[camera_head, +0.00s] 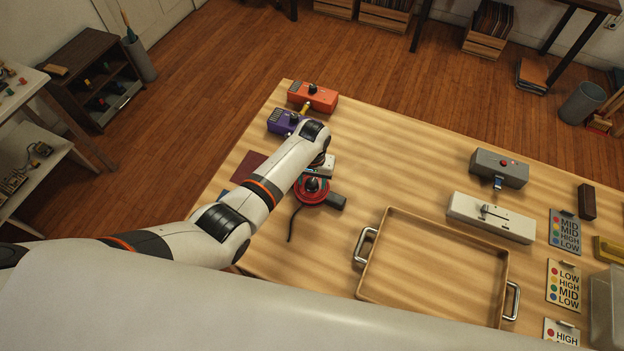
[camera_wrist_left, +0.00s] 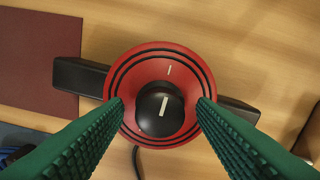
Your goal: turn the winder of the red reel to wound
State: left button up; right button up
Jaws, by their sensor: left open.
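The red reel (camera_head: 317,196) lies on the wooden table, under the end of my left arm. In the left wrist view the red reel (camera_wrist_left: 182,60) is a round red disc with black rings, on a dark bar. Its winder (camera_wrist_left: 160,112) is a black knob with a white line pointing roughly at the pale tick on the disc. My left gripper (camera_wrist_left: 161,103) is open, its green ribbed fingers on either side of the knob with gaps to it. Whether the fingertips touch the disc cannot be told. My right gripper is not in view.
Orange (camera_head: 318,97) and purple (camera_head: 281,122) boxes with knobs stand behind the reel. A tray (camera_head: 435,224) with metal handles lies to the right. A grey box (camera_head: 499,168), a white slider box (camera_head: 491,217) and label cards (camera_head: 564,286) are farther right. A dark cable leaves the reel.

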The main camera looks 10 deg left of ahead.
pick_arm(q)
jog(key=shift+f, duration=0.25)
jog(key=c, duration=1)
